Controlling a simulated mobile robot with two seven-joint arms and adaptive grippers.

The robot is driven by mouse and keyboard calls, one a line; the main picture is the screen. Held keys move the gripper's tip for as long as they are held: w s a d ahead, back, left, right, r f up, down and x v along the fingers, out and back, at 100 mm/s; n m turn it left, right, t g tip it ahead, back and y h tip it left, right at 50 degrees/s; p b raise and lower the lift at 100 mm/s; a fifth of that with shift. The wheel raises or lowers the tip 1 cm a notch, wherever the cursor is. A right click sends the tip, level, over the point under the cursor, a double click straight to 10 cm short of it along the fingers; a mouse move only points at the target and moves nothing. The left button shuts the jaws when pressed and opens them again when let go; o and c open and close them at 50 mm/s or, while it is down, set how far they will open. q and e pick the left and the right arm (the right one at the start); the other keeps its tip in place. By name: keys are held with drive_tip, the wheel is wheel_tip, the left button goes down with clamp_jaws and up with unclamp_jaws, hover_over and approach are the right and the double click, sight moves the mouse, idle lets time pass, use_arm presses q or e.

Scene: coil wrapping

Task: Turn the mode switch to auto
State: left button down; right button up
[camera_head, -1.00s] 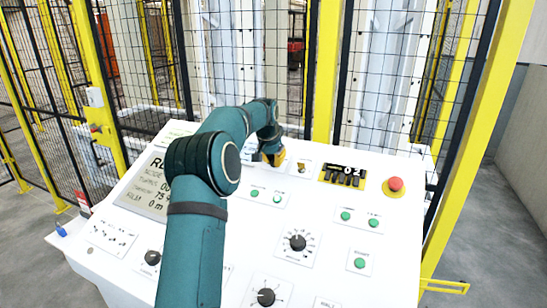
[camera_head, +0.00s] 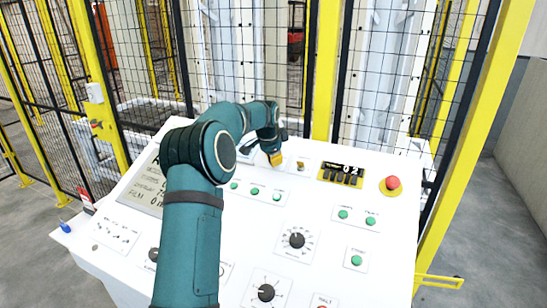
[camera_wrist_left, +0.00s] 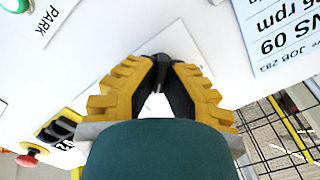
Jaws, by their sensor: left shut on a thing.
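My left gripper (camera_head: 275,157) is at the upper middle of the white control panel (camera_head: 330,268), low over its surface. In the left wrist view its yellow-and-black fingers (camera_wrist_left: 161,70) meet around a small dark knob (camera_wrist_left: 162,74), which I take to be the mode switch. The fingers cover most of it, so its pointer and the setting it shows are hidden. In the head view the gripper and arm hide this knob. My right gripper is in neither view.
Green buttons (camera_head: 255,190) and black dials (camera_head: 297,240) sit nearer. A display (camera_head: 146,190) is at left, partly behind my arm. Mesh fencing stands behind.

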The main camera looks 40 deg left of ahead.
use_arm(q)
drive_tip(key=shift+f, duration=0.15)
drive_tip(key=c, duration=1.1)
unclamp_jaws()
drive_tip(key=shift+o, duration=0.2)
drive_tip(key=v, duration=1.2)
